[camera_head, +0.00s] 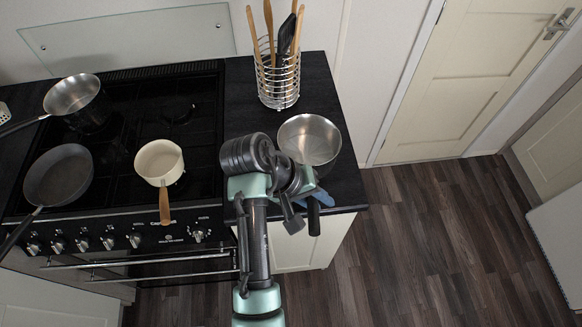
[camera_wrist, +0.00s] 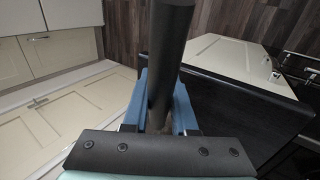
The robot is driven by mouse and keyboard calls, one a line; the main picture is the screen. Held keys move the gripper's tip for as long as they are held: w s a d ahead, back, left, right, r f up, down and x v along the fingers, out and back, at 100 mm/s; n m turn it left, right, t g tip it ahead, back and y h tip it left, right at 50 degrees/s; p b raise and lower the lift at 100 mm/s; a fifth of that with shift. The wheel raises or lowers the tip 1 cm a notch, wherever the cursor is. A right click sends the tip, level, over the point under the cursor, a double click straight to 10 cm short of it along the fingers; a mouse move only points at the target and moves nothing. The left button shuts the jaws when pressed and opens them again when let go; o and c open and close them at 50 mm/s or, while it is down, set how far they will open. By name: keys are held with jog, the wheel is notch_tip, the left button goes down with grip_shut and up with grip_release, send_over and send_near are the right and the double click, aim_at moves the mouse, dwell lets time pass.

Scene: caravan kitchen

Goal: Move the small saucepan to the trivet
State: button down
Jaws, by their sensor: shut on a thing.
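A steel saucepan (camera_head: 310,140) with a black handle is at the right end of the dark counter. My gripper (camera_head: 322,194) has its blue fingers shut on that handle, below the pan in the head view. In the wrist view the dark handle (camera_wrist: 172,50) runs between my blue fingers (camera_wrist: 160,105); the pan's bowl is out of that view. I cannot tell whether the pan rests on the counter or hangs just above it. I cannot make out a trivet; my arm and the pan hide part of the counter.
A wire utensil holder (camera_head: 279,82) stands behind the pan. The black hob (camera_head: 120,150) at left bears a cream saucepan (camera_head: 159,161), a dark frying pan (camera_head: 58,176) and another steel pan (camera_head: 71,94). The counter (camera_head: 348,185) ends at right; floor (camera_head: 440,240) lies beyond.

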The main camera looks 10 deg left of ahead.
jog(key=w+r+n+t, duration=0.1)
jog(key=w+r+n, duration=0.1)
jog(key=w+r, duration=0.1)
jog(key=shift+w+d+f+p, duration=0.15)
jog(key=shift+f+p, duration=0.25)
jog(key=shift+f, duration=2)
jog(key=shift+w+f+p, duration=0.1)
jog(key=shift+f+p, duration=0.25)
jog(key=shift+f, duration=2.05)
jog(key=c, duration=0.7)
grip_release()
jog(key=shift+s+f, duration=0.1)
